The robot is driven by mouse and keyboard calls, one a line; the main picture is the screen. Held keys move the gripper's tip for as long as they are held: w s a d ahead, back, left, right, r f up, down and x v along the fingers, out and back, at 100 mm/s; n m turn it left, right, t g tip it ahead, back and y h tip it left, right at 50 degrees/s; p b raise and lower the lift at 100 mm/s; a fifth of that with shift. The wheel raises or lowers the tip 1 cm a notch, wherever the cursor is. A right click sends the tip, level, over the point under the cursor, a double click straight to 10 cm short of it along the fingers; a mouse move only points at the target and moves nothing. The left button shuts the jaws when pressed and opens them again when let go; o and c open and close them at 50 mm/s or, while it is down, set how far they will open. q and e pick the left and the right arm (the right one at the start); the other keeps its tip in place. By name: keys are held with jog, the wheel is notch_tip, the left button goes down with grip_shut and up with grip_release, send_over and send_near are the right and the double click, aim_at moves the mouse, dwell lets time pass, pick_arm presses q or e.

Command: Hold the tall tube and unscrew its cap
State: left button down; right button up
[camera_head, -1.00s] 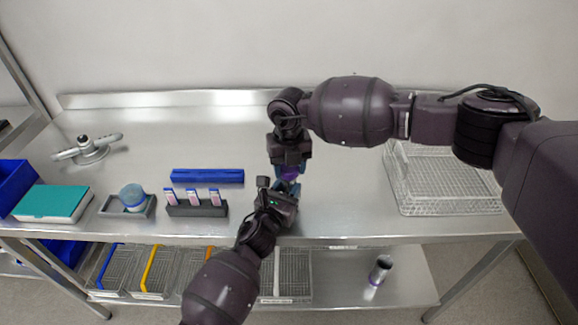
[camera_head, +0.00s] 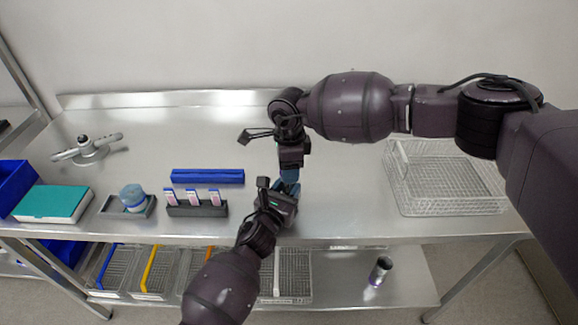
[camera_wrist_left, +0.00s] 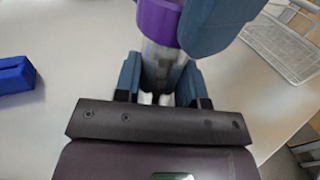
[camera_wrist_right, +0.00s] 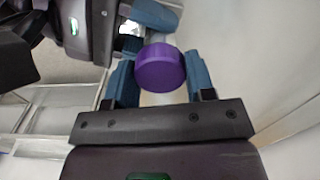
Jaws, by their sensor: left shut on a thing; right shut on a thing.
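The tall tube (camera_wrist_left: 160,60) is clear and shows in the left wrist view between the blue fingers of my left gripper (camera_head: 286,195), which is shut on it. Its purple cap (camera_wrist_left: 158,22) sits at the tube's upper end. My right gripper (camera_head: 290,176) comes from above and is shut on the cap, which lies between its blue fingers in the right wrist view (camera_wrist_right: 160,68). In the head view the fingers hide the tube and cap. I cannot tell how far the cap is unscrewed.
A wire basket (camera_head: 447,208) stands on the table at right. At left are a rack with several vials (camera_head: 196,210), a blue block (camera_head: 207,176), a blue-topped object in a tray (camera_head: 133,212), and a teal box (camera_head: 52,203). The lower shelf holds baskets and a small cylinder (camera_head: 380,270).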

jog(key=n, duration=1.2)
jog(key=shift+n, duration=0.4)
jog(key=n, duration=0.6)
jog(key=shift+n, duration=0.4)
jog(key=n, duration=0.5)
jog(key=shift+n, duration=0.3)
jog(key=o, duration=1)
jog(key=shift+r, duration=0.15)
